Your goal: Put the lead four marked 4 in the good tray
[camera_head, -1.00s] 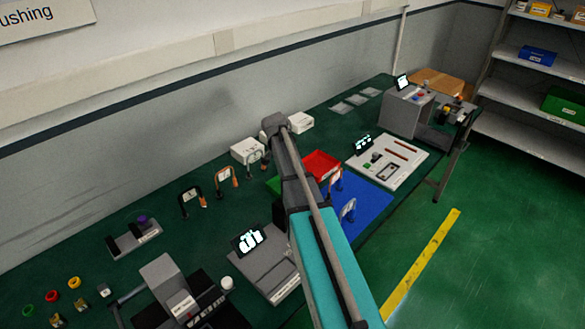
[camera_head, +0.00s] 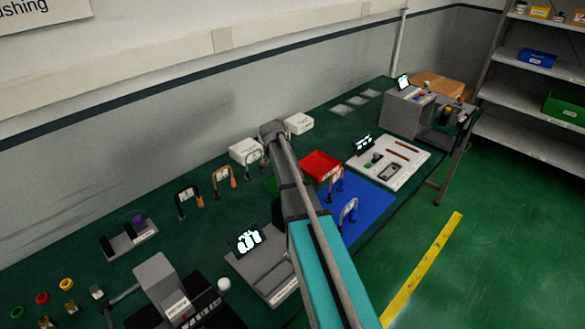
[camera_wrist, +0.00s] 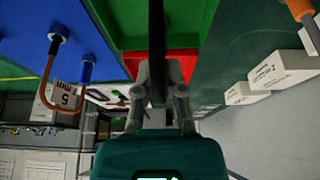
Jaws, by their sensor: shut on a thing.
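In the wrist view my gripper (camera_wrist: 159,78) is shut on a black, bar-like part of a lead (camera_wrist: 157,30). It runs from between the fingers to the top edge, and its marking is not visible. The green tray (camera_wrist: 125,18), taken as the good tray, lies beyond the held part.
A red tray (camera_head: 321,165) adjoins the green one. Leads stand on the blue mat (camera_head: 372,198), one marked 5 (camera_wrist: 66,98) in the wrist view. Other leads (camera_head: 188,202) stand at left. White boxes (camera_head: 246,151) are behind. A screened device (camera_head: 262,268) stands in front.

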